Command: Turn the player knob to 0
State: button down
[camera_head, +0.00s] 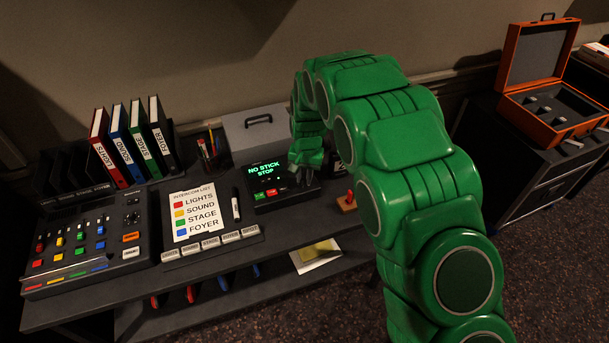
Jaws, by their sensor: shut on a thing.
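The player (264,183) is a black box on the desk with a green lit display reading "NO STICK" and "STOP". Small red and green buttons show on its front. My green arm arches over the desk from the right. My gripper (303,183) reaches down at the right side of the player and is small and dark in this view. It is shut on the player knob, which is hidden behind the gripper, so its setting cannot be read.
A mixer (87,240) stands at the left, with an intercom list (193,212) and a black marker (236,204) between it and the player. Several binders (129,145) and a grey case (245,130) stand behind. A red-handled object (348,201) is right of the player. An open orange case (540,75) is far right.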

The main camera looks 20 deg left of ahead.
jog(key=n, duration=0.3)
jog(key=shift+w+n, duration=0.1)
jog(key=shift+n, duration=0.3)
jog(key=n, duration=0.3)
jog(key=shift+a+r+n, duration=0.1)
jog(key=shift+n, duration=0.2)
jog(key=n, duration=1.2)
jog(key=shift+n+h, duration=0.4)
jog(key=n, duration=0.6)
jog(key=shift+a, duration=0.1)
jog(key=shift+n, duration=0.4)
jog(key=c, duration=1)
grip_release()
